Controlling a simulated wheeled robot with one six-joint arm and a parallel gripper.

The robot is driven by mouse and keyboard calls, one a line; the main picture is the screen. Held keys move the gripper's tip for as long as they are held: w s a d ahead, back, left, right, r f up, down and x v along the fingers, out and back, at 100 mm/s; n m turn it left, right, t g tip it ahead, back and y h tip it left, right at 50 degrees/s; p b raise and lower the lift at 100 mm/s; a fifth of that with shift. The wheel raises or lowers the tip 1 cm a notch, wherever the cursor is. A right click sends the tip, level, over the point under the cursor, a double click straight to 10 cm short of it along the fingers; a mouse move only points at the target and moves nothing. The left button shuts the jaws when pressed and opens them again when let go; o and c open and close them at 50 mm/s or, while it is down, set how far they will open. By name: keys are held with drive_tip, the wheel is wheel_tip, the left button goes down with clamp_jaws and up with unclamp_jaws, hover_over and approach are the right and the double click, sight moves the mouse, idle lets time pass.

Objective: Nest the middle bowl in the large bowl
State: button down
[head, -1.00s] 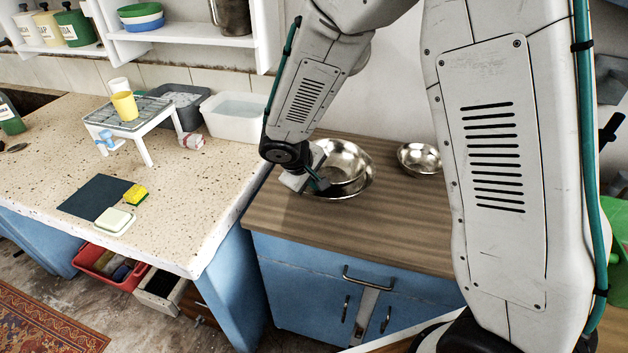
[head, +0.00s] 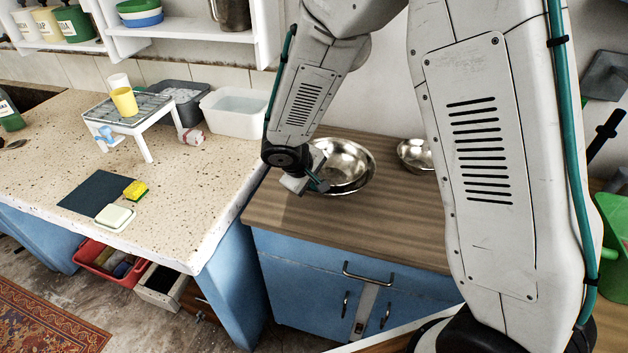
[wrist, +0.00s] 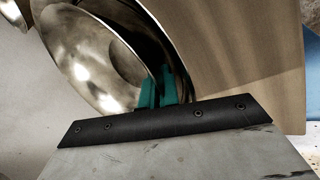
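Two shiny steel bowls sit together on the brown wooden countertop in the head view. The middle bowl (head: 343,160) lies inside the large bowl (head: 371,180), whose rim shows around its right and lower sides. In the wrist view, the middle bowl (wrist: 95,62) fills the upper left, with a dark gap between it and the wall of the large bowl (wrist: 183,62). My gripper (wrist: 159,88) has its teal fingers close together on either side of the middle bowl's rim. It is also at the bowls' left front in the head view (head: 321,186). Contact beneath the middle bowl is hidden.
A smaller steel bowl (head: 413,154) stands to the right, partly behind my arm. The speckled counter (head: 190,215) at left holds a white rack (head: 148,125), a white basin (head: 235,113) and a yellow sponge (head: 136,189). The wooden countertop's front (head: 330,230) is clear.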

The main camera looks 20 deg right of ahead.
drive_tip(key=shift+f, duration=0.3)
idle(0.5)
drive_tip(key=c, duration=1.6)
unclamp_jaws()
drive_tip(key=shift+o, duration=1.4)
drive_tip(key=shift+s, duration=0.1)
drive_tip(key=shift+o, duration=0.7)
drive_tip(key=shift+r, duration=3.55)
